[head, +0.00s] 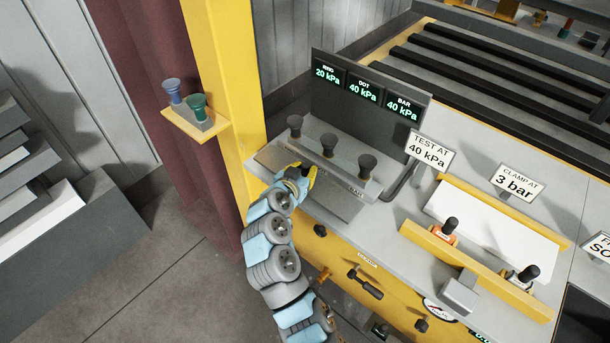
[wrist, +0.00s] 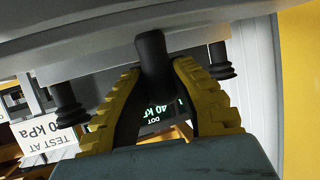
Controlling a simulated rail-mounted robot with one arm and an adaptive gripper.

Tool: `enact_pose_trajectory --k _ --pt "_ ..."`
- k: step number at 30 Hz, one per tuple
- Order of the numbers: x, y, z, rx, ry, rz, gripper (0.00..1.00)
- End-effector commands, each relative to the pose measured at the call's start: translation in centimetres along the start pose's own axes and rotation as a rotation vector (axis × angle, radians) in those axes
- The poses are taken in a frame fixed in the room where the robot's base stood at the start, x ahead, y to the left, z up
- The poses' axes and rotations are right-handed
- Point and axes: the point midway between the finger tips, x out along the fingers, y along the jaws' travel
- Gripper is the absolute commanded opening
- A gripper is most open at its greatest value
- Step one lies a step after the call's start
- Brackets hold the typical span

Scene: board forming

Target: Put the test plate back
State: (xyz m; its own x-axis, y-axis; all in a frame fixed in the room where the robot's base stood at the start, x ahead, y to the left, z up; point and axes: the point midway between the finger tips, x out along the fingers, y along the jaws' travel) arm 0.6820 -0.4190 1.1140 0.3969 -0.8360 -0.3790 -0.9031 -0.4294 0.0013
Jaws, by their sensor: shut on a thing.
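My gripper (head: 307,176) is shut on a dark, round-ended upright handle (wrist: 152,60), seen between its yellow fingers in the wrist view. It is at the front of the cup stand on the grey bench. A flat grey plate (head: 336,203) shows beside and below my gripper, in front of the cup bar; it appears to be the test plate. My fingers hide where the handle meets it, and I cannot tell whether the plate rests on the bench. The dark cups (head: 328,145) stand in a row on the bar behind.
A display panel (head: 368,92) behind the cups reads 20, 40 and 40 kPa. A sign (head: 428,150) says test at 40 kPa. A yellow-edged clamp station (head: 470,262) lies to the right. A yellow post (head: 226,80) with a small cup shelf (head: 195,126) stands left.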

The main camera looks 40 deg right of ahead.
Motion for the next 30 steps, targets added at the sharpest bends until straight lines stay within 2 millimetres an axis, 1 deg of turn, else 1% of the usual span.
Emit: enact_pose_trajectory --k 1,3,6,19,20,21,22,30 --pt "0.3 0.0 0.7 -0.002 0.000 0.000 0.00" --pt "0.6 -0.1 1.6 -0.002 0.002 -0.002 0.00" --pt "0.9 -0.1 2.3 0.000 0.002 -0.002 0.00" --pt "1.1 -0.1 2.7 0.001 0.004 -0.002 0.00" --pt "1.1 -0.1 2.7 0.001 0.003 -0.003 0.29" --pt "1.0 -0.1 2.7 0.001 0.003 -0.002 0.41" --pt "1.0 0.0 2.7 0.001 0.002 -0.002 0.43" --pt "1.0 0.0 2.7 0.001 0.002 -0.002 0.43"
